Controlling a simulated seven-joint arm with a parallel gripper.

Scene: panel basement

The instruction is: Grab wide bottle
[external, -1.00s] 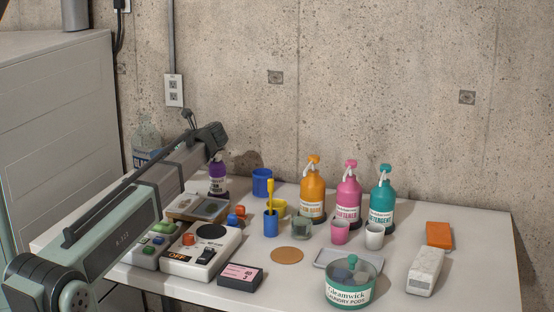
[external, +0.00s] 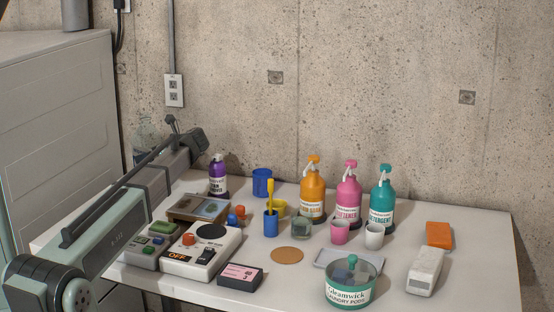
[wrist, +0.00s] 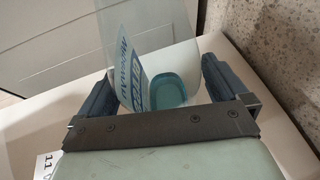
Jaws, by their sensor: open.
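The wide bottle (wrist: 150,75) is clear, with a blue-lettered label and pale blue liquid inside. In the wrist view it stands between the two dark fingers of my gripper (wrist: 160,80). The fingers are open, one on either side of it; I cannot tell whether either touches it. In the external view only a faint part of the bottle (external: 145,140) shows above my arm, at the far left of the table.
A purple spray bottle (external: 217,175) stands to the right of my arm. A scale (external: 200,208) and a control box (external: 202,250) sit nearby. Orange (external: 312,195), pink (external: 347,198) and teal (external: 382,200) pump bottles stand farther right. A concrete wall (external: 380,80) rises behind the table.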

